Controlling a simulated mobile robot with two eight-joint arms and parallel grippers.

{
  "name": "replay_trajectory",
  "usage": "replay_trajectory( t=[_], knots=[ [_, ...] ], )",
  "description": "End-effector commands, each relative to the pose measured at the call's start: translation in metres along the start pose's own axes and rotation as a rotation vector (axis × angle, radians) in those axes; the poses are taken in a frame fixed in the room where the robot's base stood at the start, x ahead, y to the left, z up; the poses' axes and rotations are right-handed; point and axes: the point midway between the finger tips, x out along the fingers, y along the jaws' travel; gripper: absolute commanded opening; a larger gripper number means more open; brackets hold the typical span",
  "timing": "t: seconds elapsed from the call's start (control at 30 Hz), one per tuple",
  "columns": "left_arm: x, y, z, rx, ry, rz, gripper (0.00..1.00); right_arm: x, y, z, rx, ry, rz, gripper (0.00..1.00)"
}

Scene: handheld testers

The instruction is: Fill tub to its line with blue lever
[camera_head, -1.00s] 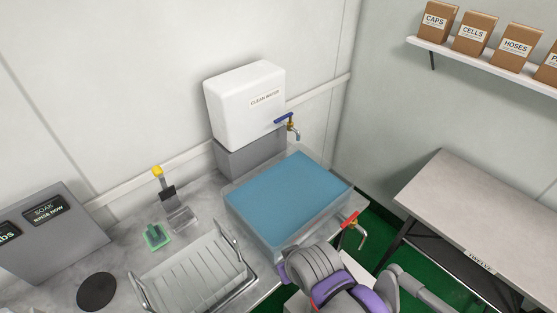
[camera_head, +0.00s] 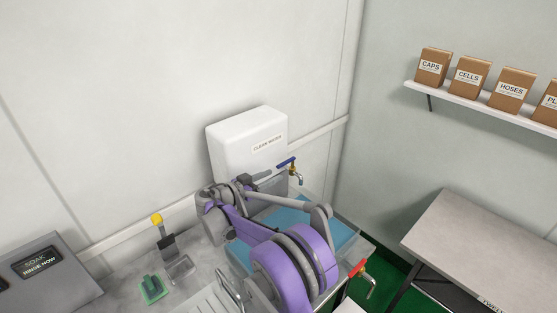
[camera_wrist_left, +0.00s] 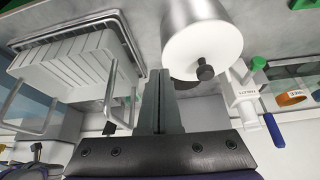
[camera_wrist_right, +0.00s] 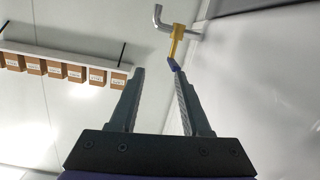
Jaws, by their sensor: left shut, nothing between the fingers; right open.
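The blue lever (camera_head: 286,161) sits on the brass tap of the white CLEAN WATER tank (camera_head: 248,136). The tap's spout is over the far side of the clear tub (camera_head: 369,242). The tub holds blue water (camera_head: 337,232); my right arm hides much of it, and I cannot make out the fill line. My right gripper (camera_head: 266,178) is open just left of the lever. In the right wrist view the lever (camera_wrist_right: 173,65) shows beyond the open fingertips (camera_wrist_right: 160,70), nearer the right finger. My left gripper (camera_wrist_left: 159,75) is shut and empty in its wrist view.
A red-handled tap (camera_head: 357,268) is at the tub's lower right. A yellow-knobbed stand (camera_head: 157,219), a green pad (camera_head: 152,289) and a grey SOAK box (camera_head: 38,275) are on the left. A drying rack (camera_wrist_left: 75,62) shows in the left wrist view.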

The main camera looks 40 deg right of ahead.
Motion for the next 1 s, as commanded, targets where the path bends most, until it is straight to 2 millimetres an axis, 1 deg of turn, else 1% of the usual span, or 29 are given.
replay_trajectory(
  t=[0.03, 0.13, 0.27, 0.37, 0.47, 0.7, 0.8, 0.9, 1.0],
  knots=[
    [0.0, 0.0, 0.0, 0.0, 0.0, 0.0, 0.0, 0.004, -0.008, 0.001, 0.04, 0.044, 0.015, 0.47],
    [0.0, 0.0, 0.0, 0.0, 0.0, 0.0, 0.0, 0.007, -0.017, 0.0, 0.1, 0.108, 0.03, 0.47],
    [-0.001, 0.0, 0.0, 0.0, 0.0, 0.0, 0.0, 0.011, -0.02, -0.001, 0.133, 0.141, 0.038, 0.47],
    [-0.002, 0.0, -0.002, 0.0, 0.001, 0.0, 0.0, 0.02, -0.02, -0.003, 0.136, 0.143, 0.038, 0.47],
    [-0.004, 0.0, -0.004, 0.0, 0.003, 0.0, 0.0, 0.036, -0.019, -0.006, 0.135, 0.142, 0.04, 0.47],
    [-0.009, 0.0, -0.009, 0.0, 0.008, 0.0, 0.0, 0.082, -0.017, -0.012, 0.134, 0.141, 0.038, 0.47],
    [-0.011, 0.0, -0.011, 0.0, 0.01, 0.0, 0.0, 0.097, -0.016, -0.014, 0.134, 0.141, 0.037, 0.47],
    [-0.012, 0.0, -0.013, 0.0, 0.011, 0.0, 0.0, 0.107, -0.016, -0.015, 0.133, 0.141, 0.038, 0.47],
    [-0.013, 0.0, -0.013, 0.0, 0.011, 0.0, 0.0, 0.113, -0.016, -0.016, 0.133, 0.141, 0.036, 0.47]
  ],
)
